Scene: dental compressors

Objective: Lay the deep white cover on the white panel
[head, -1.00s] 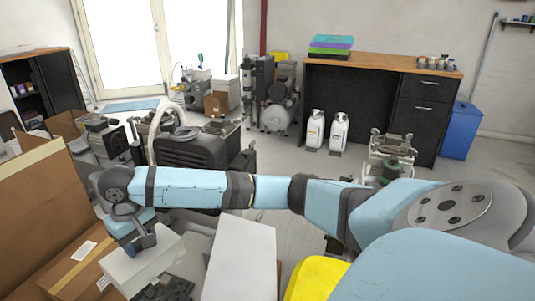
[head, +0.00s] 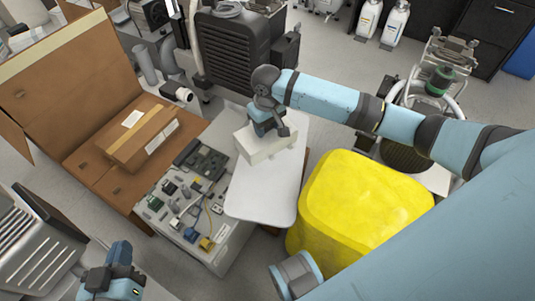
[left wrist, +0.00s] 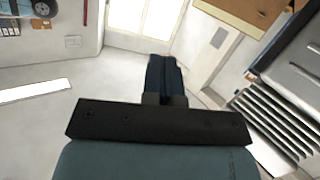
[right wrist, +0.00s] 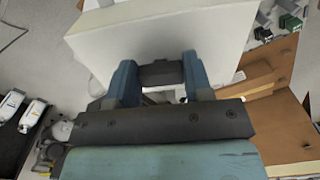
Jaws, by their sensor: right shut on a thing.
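The deep white cover (head: 268,148) is a box-like white shell, held over the far end of the white panel (head: 262,195) in the head view. My right gripper (head: 272,128) is shut on it from above. In the right wrist view the cover (right wrist: 165,38) fills the top, with the right gripper's fingers (right wrist: 160,75) at its edge. I cannot tell whether the cover touches the panel. The near part of the panel is bare. My left gripper (head: 112,285) is at the lower left, away from both; in the left wrist view its fingers (left wrist: 163,75) are together and empty.
An open unit with electronics (head: 190,200) stands left of the panel, with a cardboard box (head: 140,135) beyond it. A yellow rounded object (head: 360,205) is close on the right. A dark compressor (head: 235,50) stands behind the panel. A grey louvred housing (head: 35,240) is near my left gripper.

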